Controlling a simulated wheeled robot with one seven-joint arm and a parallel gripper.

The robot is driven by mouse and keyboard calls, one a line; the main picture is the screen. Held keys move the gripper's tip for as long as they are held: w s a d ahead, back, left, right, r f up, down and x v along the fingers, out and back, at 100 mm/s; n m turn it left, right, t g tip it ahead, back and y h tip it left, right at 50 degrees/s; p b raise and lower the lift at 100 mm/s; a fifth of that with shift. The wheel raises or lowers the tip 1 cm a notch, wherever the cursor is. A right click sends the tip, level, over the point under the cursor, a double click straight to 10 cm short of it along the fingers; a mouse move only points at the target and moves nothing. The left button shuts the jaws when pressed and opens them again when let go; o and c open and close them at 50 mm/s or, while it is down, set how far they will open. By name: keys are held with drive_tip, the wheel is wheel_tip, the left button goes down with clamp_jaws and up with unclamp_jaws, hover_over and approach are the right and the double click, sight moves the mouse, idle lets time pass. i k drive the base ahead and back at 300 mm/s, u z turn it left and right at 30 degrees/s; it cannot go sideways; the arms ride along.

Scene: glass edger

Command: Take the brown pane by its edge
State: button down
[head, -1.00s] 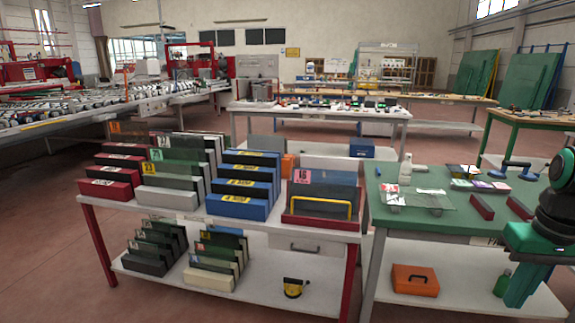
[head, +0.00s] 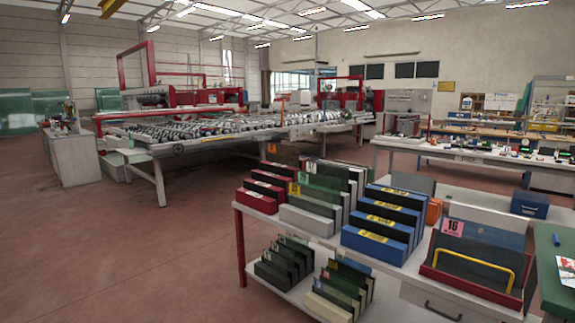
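I cannot pick out a clearly brown pane in the head view. Dark panes stand on edge in slotted racks on a red-legged cart: red racks (head: 257,199), a white rack (head: 306,220) and blue racks (head: 373,245). A red tray (head: 468,289) at the cart's right holds grey panes (head: 485,243) with a pink label marked 16 and a yellow bar in front. Smaller black racks (head: 270,278) and cream racks (head: 325,309) with dark panes are on the lower shelf. My gripper is not in view.
A green-topped table (head: 558,275) is cut off at the right edge. A long roller conveyor (head: 215,136) stands behind the cart. A white workbench (head: 480,155) with small items is at the back right. The reddish floor (head: 120,240) at the left is clear.

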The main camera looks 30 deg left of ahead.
sight(282, 153)
drive_tip(key=u, duration=0.55)
drive_tip(key=k, duration=1.25)
drive_tip(key=u, duration=0.9)
drive_tip(key=i, duration=0.7)
drive_tip(key=u, duration=0.45)
drive_tip(key=i, duration=1.25)
drive_tip(key=u, duration=0.3)
drive_tip(key=i, duration=2.3)
drive_tip(key=z, duration=0.35)
drive_tip(key=i, duration=1.2)
drive_tip(key=z, duration=1.05)
drive_tip(key=i, duration=0.9)
drive_tip(key=z, duration=0.7)
